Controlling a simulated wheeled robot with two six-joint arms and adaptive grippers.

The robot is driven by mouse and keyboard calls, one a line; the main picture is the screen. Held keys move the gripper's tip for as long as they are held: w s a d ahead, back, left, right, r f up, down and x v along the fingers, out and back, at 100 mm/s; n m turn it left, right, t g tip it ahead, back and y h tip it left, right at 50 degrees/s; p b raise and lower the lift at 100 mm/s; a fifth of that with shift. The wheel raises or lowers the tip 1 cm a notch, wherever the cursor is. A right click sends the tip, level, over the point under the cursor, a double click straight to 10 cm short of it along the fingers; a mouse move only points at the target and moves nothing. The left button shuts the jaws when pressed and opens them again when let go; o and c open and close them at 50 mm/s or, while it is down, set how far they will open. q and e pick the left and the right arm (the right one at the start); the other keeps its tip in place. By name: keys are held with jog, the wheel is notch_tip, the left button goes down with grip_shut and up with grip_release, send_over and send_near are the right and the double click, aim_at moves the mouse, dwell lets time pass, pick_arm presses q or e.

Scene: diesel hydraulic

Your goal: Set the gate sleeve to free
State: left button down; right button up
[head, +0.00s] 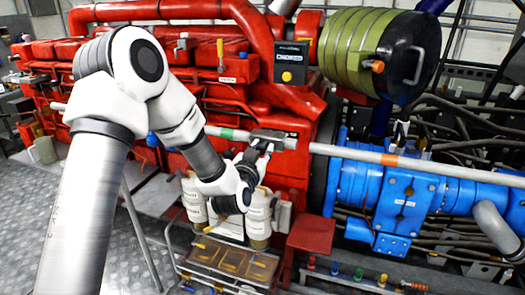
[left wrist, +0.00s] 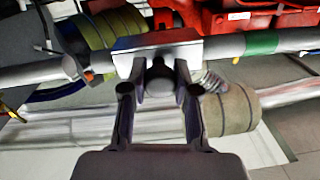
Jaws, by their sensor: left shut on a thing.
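A grey rod (head: 345,151) runs across the front of the machine, with a green band (head: 227,133) on its left part and an orange band (head: 389,159) on its right part. The gate sleeve (head: 268,135), a grey block, sits around the rod just right of the green band. My left gripper (head: 258,151) reaches it from below and is shut on it. In the left wrist view, the gripper's fingers (left wrist: 158,85) meet the pale sleeve (left wrist: 155,50) and a dark knob under it. The green band (left wrist: 262,42) shows to its right, apart from it. My right gripper is out of view.
The red engine (head: 285,100) stands behind the rod and a blue housing (head: 380,195) lies at right. Pale canisters (head: 258,215) and a tray (head: 233,262) stand below the gripper. A green-banded cylinder (head: 345,40) hangs at upper right.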

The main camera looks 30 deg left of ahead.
pick_arm(q)
jog(key=c, duration=1.3)
grip_release()
jog(key=o, duration=0.5)
jog(key=shift+c, duration=0.2)
jog(key=shift+s+a, duration=0.2)
jog(key=shift+a, duration=0.2)
jog(key=shift+s+d, duration=0.1)
jog(key=shift+d, duration=0.1)
jog(key=v, duration=0.7)
jog(key=shift+s, duration=0.1)
jog(key=shift+a, duration=0.1)
